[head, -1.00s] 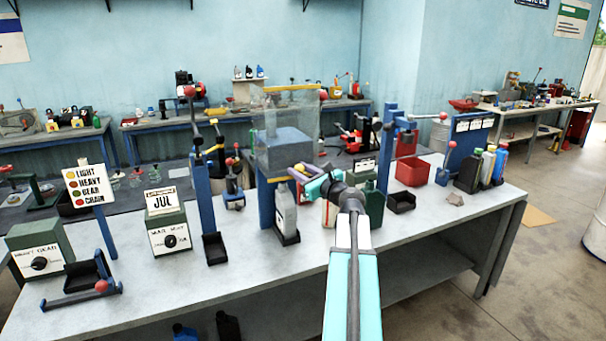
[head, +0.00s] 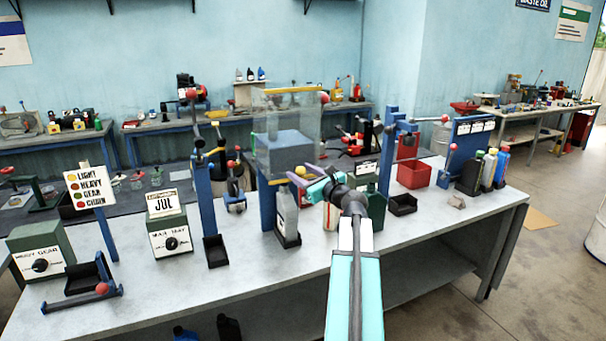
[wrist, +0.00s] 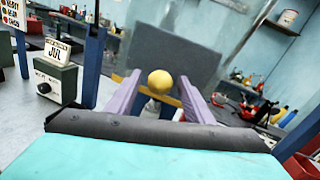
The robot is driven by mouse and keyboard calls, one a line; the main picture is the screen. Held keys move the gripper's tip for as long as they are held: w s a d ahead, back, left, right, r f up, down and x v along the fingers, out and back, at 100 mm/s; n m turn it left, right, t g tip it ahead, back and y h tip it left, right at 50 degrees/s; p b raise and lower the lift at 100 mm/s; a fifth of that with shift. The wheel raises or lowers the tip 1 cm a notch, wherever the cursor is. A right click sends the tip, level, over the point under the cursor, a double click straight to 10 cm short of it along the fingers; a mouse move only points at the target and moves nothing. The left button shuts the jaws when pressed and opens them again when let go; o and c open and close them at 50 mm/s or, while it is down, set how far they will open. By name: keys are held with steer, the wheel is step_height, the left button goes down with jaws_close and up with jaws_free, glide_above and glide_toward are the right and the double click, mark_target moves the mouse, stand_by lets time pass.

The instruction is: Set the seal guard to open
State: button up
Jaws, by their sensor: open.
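The clear guard (head: 272,105), which I take to be the seal guard, is a see-through box with yellow edging around a grey block (head: 285,150) on a blue post at the middle of the bench. My gripper (head: 300,175) is in front of its lower edge, with purple fingers spread. In the wrist view a yellow ball knob (wrist: 160,82) shows between the open fingers (wrist: 161,98), with a yellow bar behind it. I see no finger touching the knob. The guard looks lowered around the block, though its exact setting is hard to tell.
A grey bottle (head: 286,215) stands in a dark holder below the guard. A green canister (head: 376,208) and a red bin (head: 412,174) are to the right. A tall blue lever post (head: 203,195) and a JUL sign box (head: 170,236) are left.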

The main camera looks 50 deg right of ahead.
steer(key=s+a+b, duration=0.2)
steer(key=s+b, duration=0.1)
steer(key=s, duration=1)
steer(key=shift+a, duration=0.25)
steer(key=shift+s, duration=0.1)
